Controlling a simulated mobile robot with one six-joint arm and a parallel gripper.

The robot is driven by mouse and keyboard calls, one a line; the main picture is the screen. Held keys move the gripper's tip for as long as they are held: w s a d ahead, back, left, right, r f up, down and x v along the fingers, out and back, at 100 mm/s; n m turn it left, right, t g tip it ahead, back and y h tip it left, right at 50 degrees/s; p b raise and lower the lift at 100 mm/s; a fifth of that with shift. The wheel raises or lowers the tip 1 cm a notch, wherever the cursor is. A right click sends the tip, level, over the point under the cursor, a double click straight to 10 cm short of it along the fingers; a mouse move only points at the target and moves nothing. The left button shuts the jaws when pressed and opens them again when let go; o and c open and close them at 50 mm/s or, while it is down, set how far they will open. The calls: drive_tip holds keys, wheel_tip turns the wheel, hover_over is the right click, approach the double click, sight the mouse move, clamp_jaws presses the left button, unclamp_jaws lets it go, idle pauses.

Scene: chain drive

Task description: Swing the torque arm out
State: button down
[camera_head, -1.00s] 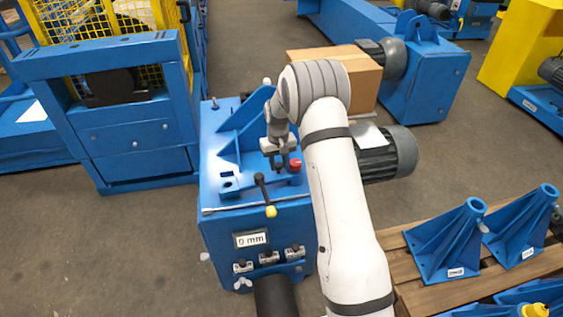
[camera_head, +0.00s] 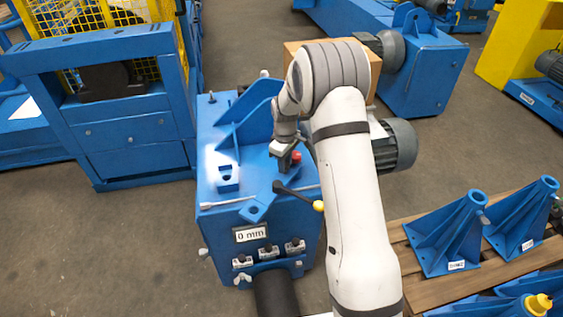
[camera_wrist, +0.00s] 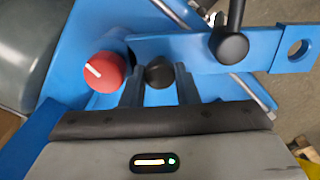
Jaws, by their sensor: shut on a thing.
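The torque arm is a flat blue bar (camera_wrist: 262,49) with a hole near its end. In the wrist view it reaches right from beside the black knob (camera_wrist: 159,72). In the head view its holed end (camera_head: 256,209) juts over the front edge of the blue machine. My gripper (camera_wrist: 158,85) is shut on the black knob, with one finger on each side; it shows in the head view (camera_head: 284,149) over the machine top. A black lever hub (camera_wrist: 230,46) sits on the bar. The lever (camera_head: 299,197) has a yellow ball and points right in the head view.
A red knob (camera_wrist: 105,71) with a white mark stands close beside my fingers. The blue machine (camera_head: 218,222) carries a "0 mm" display (camera_head: 251,233). A grey motor (camera_head: 397,145) is to its right. A pallet (camera_head: 425,288) bears blue brackets. Floor at left is clear.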

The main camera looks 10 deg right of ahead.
drive_tip(key=shift+s+d, duration=0.1)
drive_tip(key=shift+d, duration=0.05)
idle(0.4)
drive_tip(key=c, duration=1.4)
unclamp_jaws()
wheel_tip(320, 180, up, 8)
drive_tip(key=shift+f, duration=0.25)
drive_tip(key=shift+r, duration=0.2)
